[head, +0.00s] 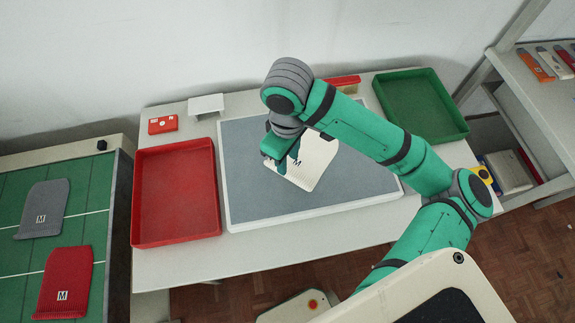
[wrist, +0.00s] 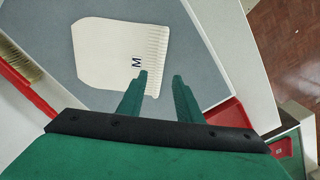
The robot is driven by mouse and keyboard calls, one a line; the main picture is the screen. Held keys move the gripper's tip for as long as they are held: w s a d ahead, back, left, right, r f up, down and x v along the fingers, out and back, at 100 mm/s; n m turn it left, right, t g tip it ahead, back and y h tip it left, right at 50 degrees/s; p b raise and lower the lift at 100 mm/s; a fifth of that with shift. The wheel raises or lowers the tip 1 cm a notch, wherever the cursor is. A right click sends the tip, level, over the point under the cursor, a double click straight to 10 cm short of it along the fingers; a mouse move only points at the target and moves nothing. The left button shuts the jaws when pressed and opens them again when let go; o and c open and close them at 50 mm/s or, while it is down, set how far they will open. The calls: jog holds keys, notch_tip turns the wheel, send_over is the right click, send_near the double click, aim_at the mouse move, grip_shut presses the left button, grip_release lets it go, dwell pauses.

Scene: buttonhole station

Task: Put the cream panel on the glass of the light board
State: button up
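My gripper (head: 281,165) is over the panel's left part in the head view. In the wrist view my gripper (wrist: 161,80) has its fingers apart with nothing gripped between them. One fingertip overlaps the panel's ribbed edge near the label; I cannot tell whether it touches.
A red tray (head: 178,238) stands left of the board and a green tray (head: 420,100) at the back right; both look empty. Grey (head: 43,208) and red (head: 66,282) panels lie on a green surface at left. A red-handled brush (wrist: 22,85) lies beside the board.

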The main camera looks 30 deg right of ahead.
notch_tip(320, 180, up, 5)
dwell(0.3)
dwell(0.4)
